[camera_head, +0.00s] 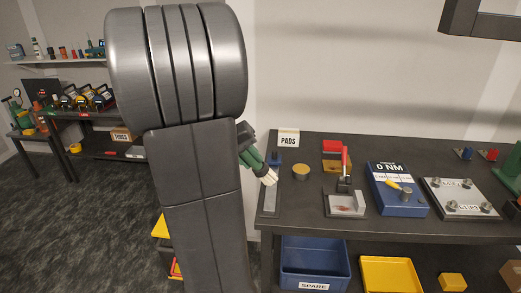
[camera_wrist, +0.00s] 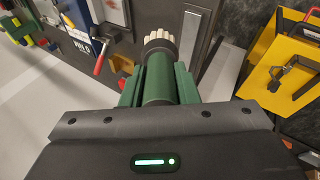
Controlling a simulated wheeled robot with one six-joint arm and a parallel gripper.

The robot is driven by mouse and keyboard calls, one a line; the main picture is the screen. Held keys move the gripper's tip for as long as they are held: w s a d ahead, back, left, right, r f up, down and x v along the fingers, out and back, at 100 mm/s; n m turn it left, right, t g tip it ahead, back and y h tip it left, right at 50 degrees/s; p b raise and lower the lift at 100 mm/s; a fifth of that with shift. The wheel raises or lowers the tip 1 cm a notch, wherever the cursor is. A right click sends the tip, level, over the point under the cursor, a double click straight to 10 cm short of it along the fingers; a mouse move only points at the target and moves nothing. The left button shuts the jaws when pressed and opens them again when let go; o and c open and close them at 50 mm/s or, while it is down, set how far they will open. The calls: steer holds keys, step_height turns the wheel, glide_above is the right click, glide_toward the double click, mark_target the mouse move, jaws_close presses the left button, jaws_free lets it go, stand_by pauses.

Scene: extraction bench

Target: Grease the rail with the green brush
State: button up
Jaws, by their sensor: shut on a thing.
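My gripper (camera_wrist: 158,82) is shut on the handle of the green brush (camera_wrist: 158,70). Cream bristles (camera_wrist: 160,42) point away from the wrist. In the head view the brush's bristles (camera_head: 269,177) show beside my arm, over the left end of the bench. In the wrist view a pale grey strip (camera_wrist: 214,68) lies right of the brush.
A PADS sign (camera_head: 288,139) stands behind. Blue (camera_head: 315,268) and yellow (camera_head: 390,274) bins sit below.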

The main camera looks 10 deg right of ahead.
steer(key=shift+d, duration=0.15)
step_height(320, 180, down, 5)
steer(key=b, duration=0.3)
steer(key=shift+r, duration=0.15)
